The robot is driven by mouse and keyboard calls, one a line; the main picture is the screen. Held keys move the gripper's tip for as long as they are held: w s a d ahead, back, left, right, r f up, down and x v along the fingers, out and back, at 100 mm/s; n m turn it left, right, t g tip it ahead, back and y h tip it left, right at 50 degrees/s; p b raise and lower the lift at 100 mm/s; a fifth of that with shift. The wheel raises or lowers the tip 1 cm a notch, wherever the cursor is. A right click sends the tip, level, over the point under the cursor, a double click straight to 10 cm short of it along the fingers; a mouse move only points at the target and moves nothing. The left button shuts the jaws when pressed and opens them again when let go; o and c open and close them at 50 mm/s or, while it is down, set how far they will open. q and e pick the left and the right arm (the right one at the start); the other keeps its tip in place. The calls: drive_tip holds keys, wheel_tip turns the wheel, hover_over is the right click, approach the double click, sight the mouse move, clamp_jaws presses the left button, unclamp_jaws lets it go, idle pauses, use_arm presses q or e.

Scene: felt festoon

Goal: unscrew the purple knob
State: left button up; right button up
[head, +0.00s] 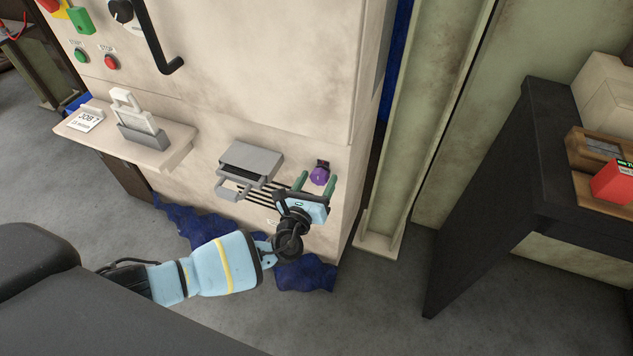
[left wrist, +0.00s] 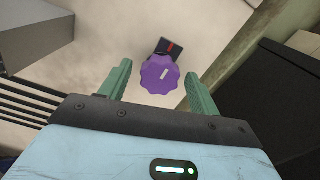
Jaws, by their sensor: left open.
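The purple knob (head: 319,175) is on the lower right of the cream machine front, below a small dark part. In the left wrist view the knob (left wrist: 160,75) is round with a scalloped rim and a short pale mark on its face. My left gripper (head: 316,184) is at the knob, with its green fingers apart on either side of it. In the left wrist view my left gripper (left wrist: 158,84) is open, with a visible gap between each finger and the knob. My right gripper is not in view.
A grey box with a handle (head: 250,162) sticks out left of the knob, above dark slots. A shelf (head: 120,140) with a card juts out further left. A green post (head: 415,120) and a dark table (head: 560,150) stand to the right. Blue cloth (head: 200,222) lies along the machine's base.

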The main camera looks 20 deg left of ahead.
use_arm(q)
drive_tip(key=c, duration=1)
drive_tip(key=shift+o, duration=0.2)
